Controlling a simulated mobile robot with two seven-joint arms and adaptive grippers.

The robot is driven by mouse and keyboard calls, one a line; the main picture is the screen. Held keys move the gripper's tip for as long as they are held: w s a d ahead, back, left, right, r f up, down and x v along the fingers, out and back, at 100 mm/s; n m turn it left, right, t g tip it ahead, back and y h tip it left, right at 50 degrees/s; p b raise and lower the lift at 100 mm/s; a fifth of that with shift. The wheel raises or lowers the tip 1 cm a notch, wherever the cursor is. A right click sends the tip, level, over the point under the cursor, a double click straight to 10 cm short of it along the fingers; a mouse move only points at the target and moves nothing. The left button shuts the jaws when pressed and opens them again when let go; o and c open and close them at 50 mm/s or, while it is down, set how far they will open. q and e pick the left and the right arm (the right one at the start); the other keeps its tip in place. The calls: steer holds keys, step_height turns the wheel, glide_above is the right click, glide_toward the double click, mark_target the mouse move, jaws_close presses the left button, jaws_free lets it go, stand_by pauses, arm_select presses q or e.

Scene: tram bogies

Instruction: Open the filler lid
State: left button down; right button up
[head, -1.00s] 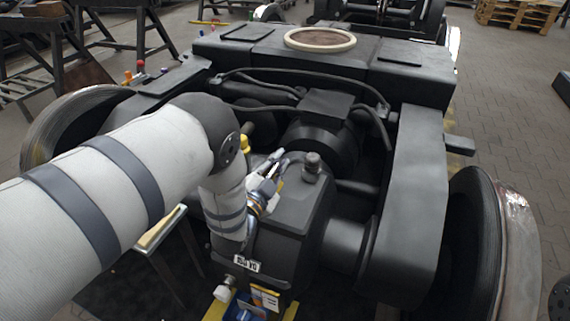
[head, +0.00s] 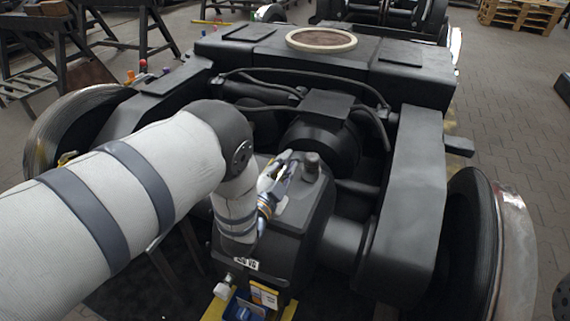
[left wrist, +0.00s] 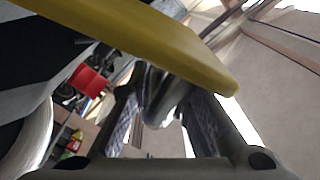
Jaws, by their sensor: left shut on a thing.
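The black gearbox housing (head: 283,212) stands in the middle of the bogie in the head view. A short dark round cap (head: 311,165) stands upright on its top. My left gripper (head: 284,165) is just left of this cap, low over the housing top. In the left wrist view my left gripper (left wrist: 165,105) is shut on a grey, blurred thing (left wrist: 160,108) between its fingers. A yellow bar-like part (left wrist: 160,38) crosses close in front of that camera; I cannot tell whether it is the filler lid. My forearm hides the housing's left side. My right gripper is not in view.
Hoses (head: 300,80) arch behind the housing. A thick black frame beam (head: 412,205) and a wheel (head: 475,245) stand to the right, another wheel (head: 75,125) to the left. A blue and yellow box (head: 245,302) sits at the front below the housing.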

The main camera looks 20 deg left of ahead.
arm_select(q)
steer(key=shift+s+d+f, duration=0.2)
steer(key=shift+s+f, duration=0.05)
steer(key=shift+f, duration=0.4)
steer(key=c, duration=1.7)
jaws_free()
steer(key=shift+o, duration=0.2)
steer(key=shift+w, duration=0.1)
steer(key=shift+a, duration=0.15)
steer(key=s, duration=1.2)
steer(key=shift+a+r, duration=0.2)
steer(key=shift+r, duration=0.05)
steer(key=shift+w, duration=0.1)
